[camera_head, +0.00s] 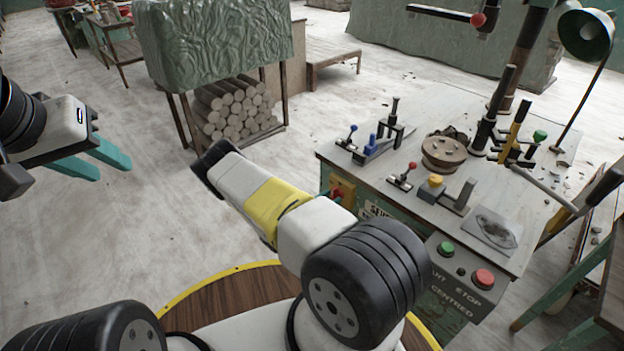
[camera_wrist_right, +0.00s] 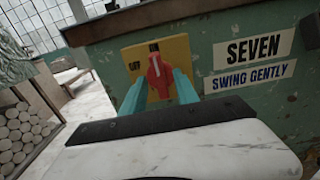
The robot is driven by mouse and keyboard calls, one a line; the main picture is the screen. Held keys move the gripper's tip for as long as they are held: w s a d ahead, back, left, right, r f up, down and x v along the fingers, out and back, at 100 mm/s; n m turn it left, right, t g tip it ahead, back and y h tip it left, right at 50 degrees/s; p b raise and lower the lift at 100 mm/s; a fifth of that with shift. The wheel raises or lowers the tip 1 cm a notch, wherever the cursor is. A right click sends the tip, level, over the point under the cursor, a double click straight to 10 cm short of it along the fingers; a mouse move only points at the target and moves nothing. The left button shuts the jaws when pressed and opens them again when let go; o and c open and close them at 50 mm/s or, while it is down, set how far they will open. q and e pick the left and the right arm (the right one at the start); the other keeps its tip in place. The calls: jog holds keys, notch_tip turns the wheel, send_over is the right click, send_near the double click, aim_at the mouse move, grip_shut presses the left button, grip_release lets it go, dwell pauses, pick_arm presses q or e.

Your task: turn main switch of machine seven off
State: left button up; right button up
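The main switch is a red handle (camera_wrist_right: 159,77) on a yellow plate (camera_wrist_right: 177,47), mounted on the green side of the machine marked SEVEN (camera_wrist_right: 253,48). The handle stands roughly upright; an OFF label sits to its left on the plate. In the right wrist view, my right gripper (camera_wrist_right: 160,78) has its teal fingers apart, one on each side of the handle; I cannot tell whether they touch it. My left gripper (camera_head: 108,163) is open and empty over the floor.
The machine's top (camera_head: 410,133) carries levers, a round brown part (camera_head: 444,152) and a lamp (camera_head: 586,35). A panel in front has a green button (camera_head: 446,249) and a red stop button (camera_head: 484,278).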

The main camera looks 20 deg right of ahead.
jog(key=shift+c, duration=0.5)
grip_shut()
jog(key=shift+n, duration=0.4)
jog(key=n, duration=0.4)
jog(key=shift+f, duration=0.1)
jog(key=n, duration=1.3)
jog(key=shift+a+f, duration=0.1)
jog(key=shift+f, duration=0.05)
jog(key=shift+n, duration=0.3)
